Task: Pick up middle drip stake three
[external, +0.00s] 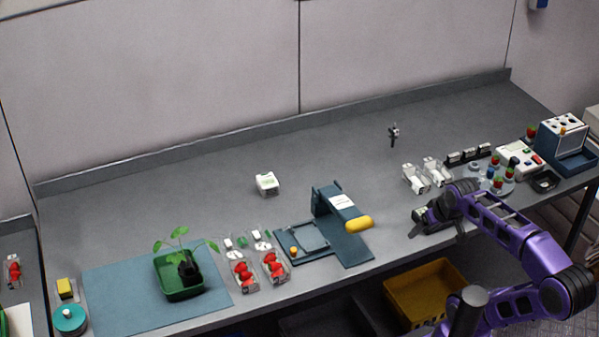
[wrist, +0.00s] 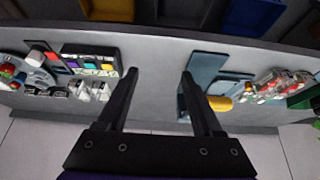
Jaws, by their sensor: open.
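My gripper (external: 422,218) is open over the front part of the grey bench. In the wrist view its two black fingers (wrist: 158,76) stand apart with only bare bench between them. A dark rack (wrist: 118,58) with several coloured squares lies left of the fingers in the wrist view. In the external view, my gripper and wrist largely cover that spot. A row of small black pieces (external: 469,155) stands farther back on the right. No drip stake can be told for certain at this size, nor which is middle stake three.
Two clear containers (external: 415,178) stand behind my gripper. A blue-grey stand (external: 345,228) with a yellow handle (external: 359,223) is to its left. A round tray (external: 490,183) with coloured pieces is to its right. A yellow bin (external: 426,287) sits below the bench. The back-centre bench is mostly clear.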

